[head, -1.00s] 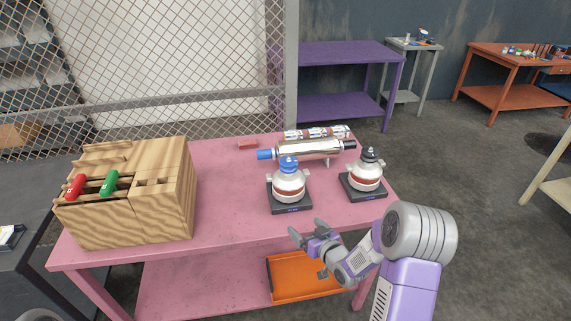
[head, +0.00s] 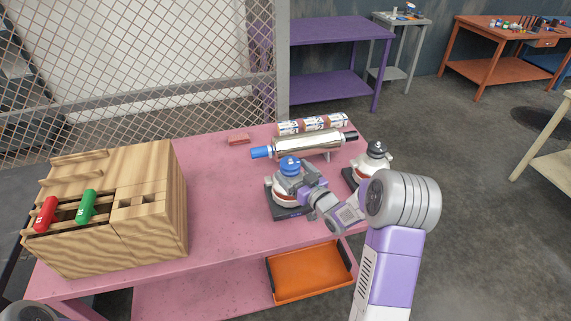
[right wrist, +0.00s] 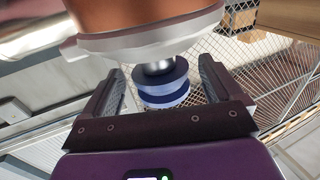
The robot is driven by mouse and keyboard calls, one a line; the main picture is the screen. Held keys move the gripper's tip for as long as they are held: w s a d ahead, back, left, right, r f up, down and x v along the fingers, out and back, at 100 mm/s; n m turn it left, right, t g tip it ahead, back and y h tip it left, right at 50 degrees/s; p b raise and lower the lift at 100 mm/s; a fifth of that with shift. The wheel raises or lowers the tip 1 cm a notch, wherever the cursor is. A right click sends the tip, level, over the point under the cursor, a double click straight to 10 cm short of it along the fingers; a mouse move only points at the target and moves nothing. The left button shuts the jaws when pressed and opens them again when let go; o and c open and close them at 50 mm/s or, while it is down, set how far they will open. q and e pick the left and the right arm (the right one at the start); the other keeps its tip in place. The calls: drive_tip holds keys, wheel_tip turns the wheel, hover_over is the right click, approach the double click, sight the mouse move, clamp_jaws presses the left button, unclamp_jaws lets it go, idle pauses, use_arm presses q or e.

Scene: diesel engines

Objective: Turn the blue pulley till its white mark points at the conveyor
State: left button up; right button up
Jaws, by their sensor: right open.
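The blue pulley (head: 290,163) sits on top of a white and red-brown round unit on a dark square base (head: 289,213). In the right wrist view, which looks upside down, the blue pulley (right wrist: 163,84) shows as stacked discs on a metal shaft. My right gripper (head: 290,178) is open at this unit, its fingers on either side of the pulley in the wrist view (right wrist: 160,88). I cannot tell whether they touch it. No white mark can be made out on the pulley. I cannot tell for sure which thing is the conveyor. My left gripper is out of view.
Behind the pulley lie a silver cylinder (head: 308,143) with a blue end and a row of printed cylinders (head: 312,124). A similar black-topped unit (head: 375,160) stands close right. A wooden rack (head: 150,210) stands left. The pink table (head: 225,200) is clear between.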

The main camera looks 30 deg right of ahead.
sight(287, 166)
drive_tip(key=shift+w+a, duration=0.2)
drive_tip(key=shift+w, duration=1.75)
